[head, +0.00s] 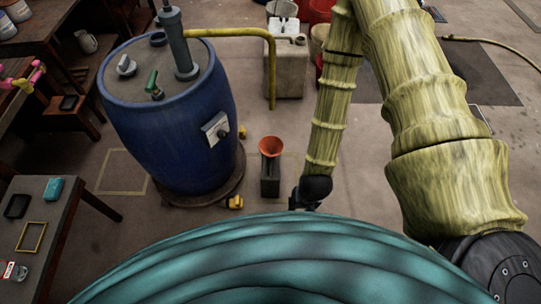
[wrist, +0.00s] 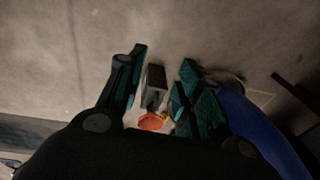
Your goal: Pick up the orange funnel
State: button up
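The orange funnel (head: 271,146) sits mouth up on top of a dark grey box-like stand (head: 270,178) on the floor, right of the blue vat (head: 175,120). In the wrist view the funnel (wrist: 151,121) shows low between my fingers, with the stand (wrist: 154,88) beyond it. My gripper (wrist: 160,85) is open, its two teal-padded fingers on either side of the funnel and stand, with nothing held. In the head view my gripper (head: 308,198) is a dark shape right of the stand, its fingers mostly hidden. I cannot tell whether any finger touches the funnel.
The blue vat also shows at the right of the wrist view (wrist: 258,132). A yellow hose (head: 272,70) hangs from its pump. A pale container (head: 288,65) stands behind the funnel. A table (head: 55,215) with small items is at left. The floor around the stand is mostly clear.

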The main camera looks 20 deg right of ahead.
jog(key=w+f+m+t+b, duration=0.1)
jog(key=w+f+m+b, duration=0.2)
jog(key=w+f+b, duration=0.45)
jog(key=w+f+m+t+b, duration=0.1)
jog(key=w+f+m+b, duration=0.1)
jog(key=w+f+b, duration=0.55)
jog(key=m+t+y+b, duration=0.25)
jog(key=m+b, duration=0.25)
jog(key=b, duration=1.2)
send_near(277, 153)
jog(key=shift+t+h, duration=0.35)
jog(key=shift+s+a+b+x, duration=0.15)
jog(key=shift+b+x, duration=0.75)
jog(key=shift+x, duration=0.65)
jog(key=shift+a+b+x, duration=0.1)
jog(key=shift+b+x, duration=0.85)
jog(key=shift+x, duration=0.6)
jog(key=shift+s+a+b+x, duration=0.15)
jog(key=shift+b+x, duration=0.75)
jog(key=shift+x, duration=0.6)
jog(key=shift+w, duration=0.1)
jog(key=shift+c, duration=0.4)
grip_shut()
